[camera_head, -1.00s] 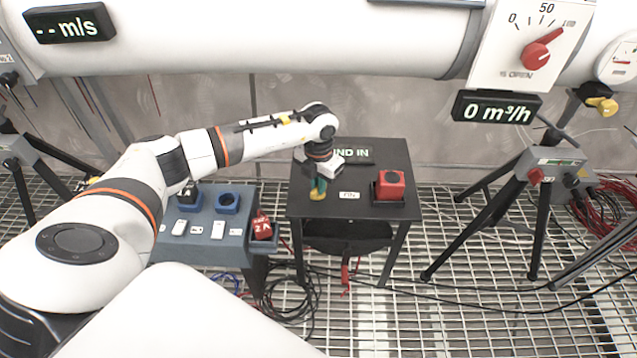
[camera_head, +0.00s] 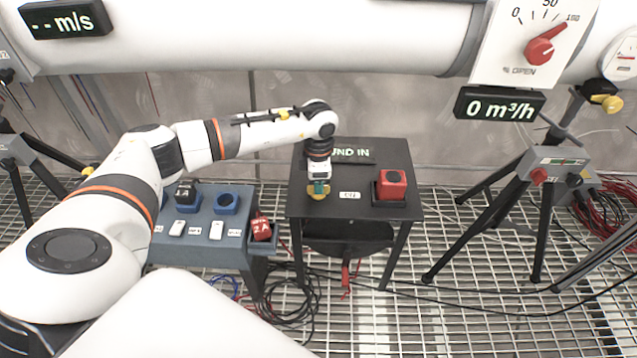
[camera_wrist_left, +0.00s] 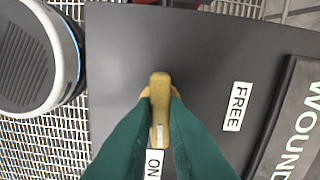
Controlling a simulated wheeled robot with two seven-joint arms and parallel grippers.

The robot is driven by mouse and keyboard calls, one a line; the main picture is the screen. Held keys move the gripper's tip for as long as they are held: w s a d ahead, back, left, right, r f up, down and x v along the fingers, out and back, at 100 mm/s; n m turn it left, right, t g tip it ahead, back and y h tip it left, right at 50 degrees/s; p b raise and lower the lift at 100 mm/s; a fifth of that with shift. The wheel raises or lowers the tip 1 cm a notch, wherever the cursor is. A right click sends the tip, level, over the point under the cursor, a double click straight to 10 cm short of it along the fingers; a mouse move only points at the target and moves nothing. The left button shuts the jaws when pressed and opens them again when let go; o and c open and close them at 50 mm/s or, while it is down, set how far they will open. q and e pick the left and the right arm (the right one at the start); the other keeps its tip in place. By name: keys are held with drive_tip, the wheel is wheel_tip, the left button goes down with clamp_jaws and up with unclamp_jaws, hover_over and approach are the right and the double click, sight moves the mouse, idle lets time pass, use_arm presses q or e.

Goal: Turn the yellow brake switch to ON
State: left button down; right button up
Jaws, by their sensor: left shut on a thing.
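The yellow brake switch (camera_wrist_left: 160,110) is on the dark table (camera_head: 300,206). In the left wrist view it is a slim lever with a white mark at its lower end, and that end lies by the ON label (camera_wrist_left: 154,164). The FREE label (camera_wrist_left: 238,106) is apart, to the right. My left gripper (camera_head: 319,188) points down at the table. Its green fingers are shut on the switch, one on each side. In the head view only a bit of yellow shows under the fingers. My right gripper is not in view.
A red button block (camera_head: 391,184) stands on the table's right side, and a WOUND IN sign (camera_head: 350,152) at its back. A blue-grey console (camera_head: 205,246) is to the left. A tripod box (camera_head: 560,167) is at right. Cables lie on the grating floor.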

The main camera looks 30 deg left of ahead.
use_arm(q)
drive_tip(key=shift+m, duration=0.5)
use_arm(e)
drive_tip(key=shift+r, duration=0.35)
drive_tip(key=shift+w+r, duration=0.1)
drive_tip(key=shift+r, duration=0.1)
use_arm(q)
drive_tip(key=c, duration=1.4)
unclamp_jaws()
drive_tip(key=shift+c, duration=0.2)
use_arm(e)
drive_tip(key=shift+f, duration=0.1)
use_arm(q)
drive_tip(key=shift+r, duration=0.2)
wheel_tip(320, 180, up, 12)
drive_tip(key=p, duration=0.1)
drive_tip(key=shift+f, duration=0.15)
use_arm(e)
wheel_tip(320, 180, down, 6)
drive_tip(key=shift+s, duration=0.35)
